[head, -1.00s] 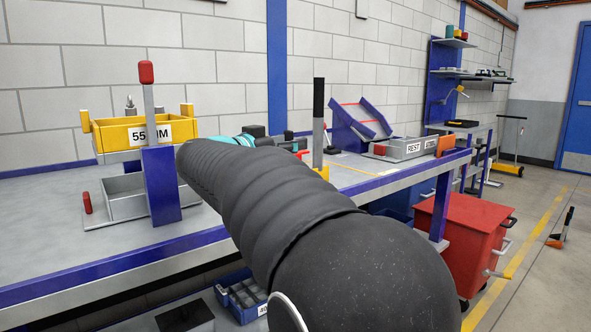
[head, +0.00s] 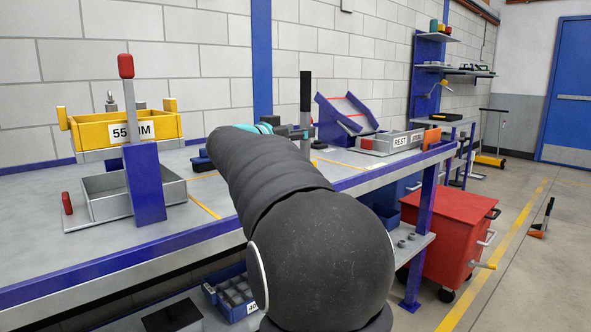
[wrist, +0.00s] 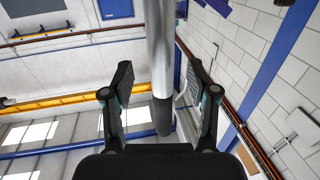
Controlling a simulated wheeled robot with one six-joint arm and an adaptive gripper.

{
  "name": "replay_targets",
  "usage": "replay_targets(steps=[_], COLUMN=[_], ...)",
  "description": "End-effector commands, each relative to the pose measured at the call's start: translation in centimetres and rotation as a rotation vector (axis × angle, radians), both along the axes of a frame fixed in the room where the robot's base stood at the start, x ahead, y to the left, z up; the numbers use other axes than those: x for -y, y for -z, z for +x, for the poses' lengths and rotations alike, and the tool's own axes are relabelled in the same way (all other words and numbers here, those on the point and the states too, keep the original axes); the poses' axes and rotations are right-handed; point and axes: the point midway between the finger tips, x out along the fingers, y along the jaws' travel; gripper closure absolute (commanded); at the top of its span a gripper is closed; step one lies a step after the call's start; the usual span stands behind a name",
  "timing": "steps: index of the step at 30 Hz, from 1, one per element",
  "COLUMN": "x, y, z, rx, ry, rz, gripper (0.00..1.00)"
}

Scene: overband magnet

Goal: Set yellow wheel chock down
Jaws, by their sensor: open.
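I cannot make out the yellow wheel chock for certain in either view. A small yellow piece (head: 316,163) shows at the foot of an upright lever, partly hidden by my arm; I cannot tell what it is. The lever has a black grip (head: 306,92) and a grey metal post. My gripper (head: 294,131) is beyond my arm, close to the lever in the picture and mostly hidden. In the wrist view my gripper (wrist: 160,100) has its two fingers wide apart. A grey post (wrist: 160,45) with a dark end shows between them; no contact is visible.
A yellow bin (head: 160,126) stands above a grey tray (head: 95,207) and a blue post (head: 144,185) on the bench's left. A blue angled rack (head: 331,118) and a grey REST tray (head: 378,146) are farther right. A red cart (head: 450,225) stands beside the bench.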

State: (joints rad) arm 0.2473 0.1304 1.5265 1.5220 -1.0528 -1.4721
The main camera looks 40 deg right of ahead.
Motion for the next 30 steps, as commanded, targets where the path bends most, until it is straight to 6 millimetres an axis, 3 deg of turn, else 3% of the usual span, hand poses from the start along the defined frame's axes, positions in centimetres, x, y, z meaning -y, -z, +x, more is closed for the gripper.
replay_targets(steps=[7, 15, 22, 30], x=[3.3, 3.7, 3.7, 3.6], y=[0.1, 0.1, 0.1, -0.1], z=[1.1, 1.2, 1.2, 1.2], rx=[0.000, 0.000, 0.000, 0.003], ry=[0.003, 0.001, 0.001, 0.001], rz=[0.000, 0.000, 0.000, -0.002], gripper=[0.41, 0.41, 0.99, 1.00])
